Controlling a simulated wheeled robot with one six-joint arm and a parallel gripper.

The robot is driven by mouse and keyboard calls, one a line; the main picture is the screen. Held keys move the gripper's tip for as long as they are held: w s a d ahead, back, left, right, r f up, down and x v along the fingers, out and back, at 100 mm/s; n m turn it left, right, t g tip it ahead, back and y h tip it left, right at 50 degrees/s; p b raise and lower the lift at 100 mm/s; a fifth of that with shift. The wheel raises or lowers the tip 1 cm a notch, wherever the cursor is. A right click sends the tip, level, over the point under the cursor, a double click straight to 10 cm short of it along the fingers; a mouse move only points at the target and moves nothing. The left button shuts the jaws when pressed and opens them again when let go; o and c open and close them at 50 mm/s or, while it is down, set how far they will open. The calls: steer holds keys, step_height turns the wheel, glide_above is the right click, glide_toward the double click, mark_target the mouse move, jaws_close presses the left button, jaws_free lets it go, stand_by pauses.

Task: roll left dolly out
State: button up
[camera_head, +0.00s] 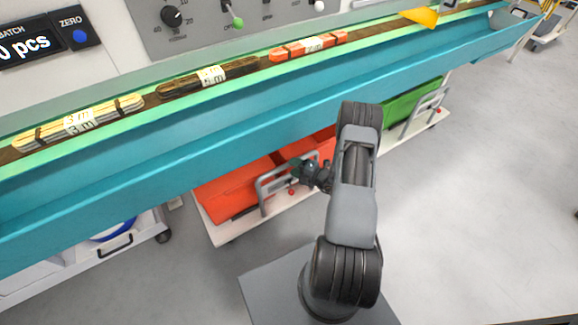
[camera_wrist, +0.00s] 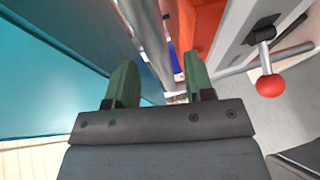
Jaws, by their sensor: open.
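In the head view, a low white dolly (camera_head: 226,232) with an orange-red bin (camera_head: 225,192) stands under the teal trough. Its grey bar handle (camera_head: 262,196) rises at the near side, with a small red knob (camera_head: 291,191). My gripper (camera_head: 299,165) is open beside the top right of this handle. In the wrist view, a grey metal bar (camera_wrist: 150,38) runs between the green fingers of my gripper (camera_wrist: 160,76), which are not closed on it. The red knob (camera_wrist: 269,86) is right of the fingers. Whether the fingers touch the bar is unclear.
A dolly with a green bin (camera_head: 405,107) stands to the right. A white cart (camera_head: 70,262) with a black handle and something blue is at the lower left. The teal trough (camera_head: 240,115) overhangs them, with cable bundles above it. Grey floor (camera_head: 480,210) is open at right.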

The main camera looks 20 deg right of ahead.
steer(key=shift+x, duration=1.7)
jaws_close()
